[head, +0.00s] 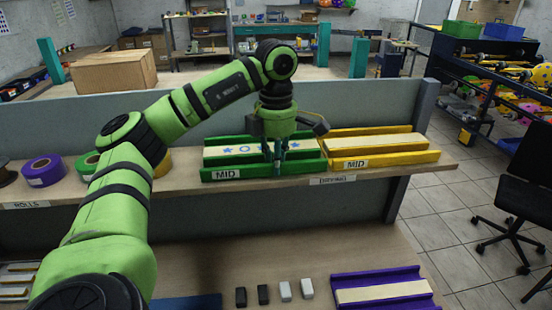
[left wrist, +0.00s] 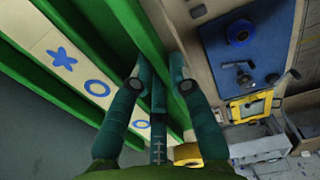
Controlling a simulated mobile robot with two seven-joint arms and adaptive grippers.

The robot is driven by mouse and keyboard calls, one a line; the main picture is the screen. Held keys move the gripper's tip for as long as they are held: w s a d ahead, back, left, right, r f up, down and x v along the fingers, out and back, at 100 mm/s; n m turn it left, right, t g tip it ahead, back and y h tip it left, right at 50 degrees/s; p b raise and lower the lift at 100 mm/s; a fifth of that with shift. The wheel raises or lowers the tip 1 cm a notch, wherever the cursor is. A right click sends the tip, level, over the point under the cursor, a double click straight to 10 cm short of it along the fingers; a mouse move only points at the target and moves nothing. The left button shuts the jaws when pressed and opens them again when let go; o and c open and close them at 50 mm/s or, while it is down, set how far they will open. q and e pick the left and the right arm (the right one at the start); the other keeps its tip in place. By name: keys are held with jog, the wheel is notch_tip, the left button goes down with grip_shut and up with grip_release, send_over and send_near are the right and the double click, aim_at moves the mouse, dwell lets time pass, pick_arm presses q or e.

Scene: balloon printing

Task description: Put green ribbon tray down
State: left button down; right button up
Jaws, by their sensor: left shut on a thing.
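The green ribbon tray (head: 250,171), labelled MID, is at the right part of the raised shelf (head: 440,160), beside the yellow tray (head: 390,158). It looks level and at shelf height; I cannot tell whether its underside touches the shelf. In it lies a pale ribbon (head: 213,151) with blue star and ring prints, also clear in the left wrist view (left wrist: 62,57). My left gripper (head: 278,158) points down at the tray's right half and is shut on its green wall. In the left wrist view the gripper's fingers (left wrist: 158,88) straddle that wall (left wrist: 120,40). My right gripper is not in view.
A DRYING label (head: 332,180) is on the shelf edge. Purple (head: 44,170) and other ribbon rolls stand at the shelf's left. On the lower table are a purple tray (head: 385,274) and several small black and white blocks (head: 285,291). A black chair stands at right.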

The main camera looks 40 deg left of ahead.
pick_arm(q)
jog(key=shift+f, duration=0.2)
jog(key=c, duration=1.2)
grip_release()
jog(key=shift+d+r, duration=0.1)
jog(key=shift+o, duration=0.2)
notch_tip(320, 180, up, 12)
jog(key=shift+r, duration=0.1)
